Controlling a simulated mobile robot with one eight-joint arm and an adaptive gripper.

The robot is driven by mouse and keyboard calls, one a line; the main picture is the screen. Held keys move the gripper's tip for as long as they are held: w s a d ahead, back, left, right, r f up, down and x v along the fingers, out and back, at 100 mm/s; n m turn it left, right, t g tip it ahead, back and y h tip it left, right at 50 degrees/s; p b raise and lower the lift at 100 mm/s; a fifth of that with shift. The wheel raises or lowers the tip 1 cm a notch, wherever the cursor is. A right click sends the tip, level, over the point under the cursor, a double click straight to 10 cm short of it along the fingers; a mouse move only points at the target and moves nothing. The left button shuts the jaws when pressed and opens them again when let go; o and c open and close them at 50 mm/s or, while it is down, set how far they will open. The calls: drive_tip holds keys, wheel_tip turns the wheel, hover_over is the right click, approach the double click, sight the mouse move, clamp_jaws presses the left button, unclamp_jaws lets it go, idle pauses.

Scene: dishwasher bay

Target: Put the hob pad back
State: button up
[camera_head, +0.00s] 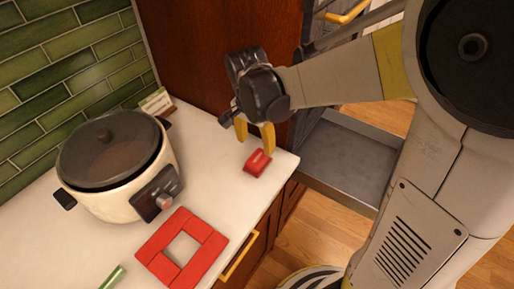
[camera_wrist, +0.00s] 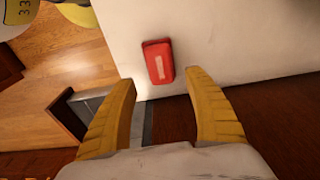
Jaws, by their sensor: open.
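A red square frame (camera_head: 157,238) with an open middle lies flat on the counter further left and nearer. My gripper (camera_head: 254,142), with yellow fingers, points down just behind the block. In the wrist view my gripper (camera_wrist: 161,78) is open and nothing is between its fingers.
A cream cooker (camera_head: 118,165) with a dark lid stands at the left by the green tiled wall. A small card (camera_head: 155,102) is behind it. A green object (camera_head: 112,278) lies at the front edge of view. A grey open drawer (camera_head: 345,160) juts out right of the counter.

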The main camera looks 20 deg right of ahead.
sight(255, 161)
drive_tip(key=s+r+n+t+y, duration=0.1)
drive_tip(key=s+r+n+t, duration=0.5)
drive_tip(key=s+r+n, duration=0.3)
drive_tip(key=s+d+n, duration=0.1)
drive_tip(key=s, duration=0.2)
drive_tip(key=shift+r+n+p, duration=0.35)
drive_tip(key=shift+n+p, duration=0.05)
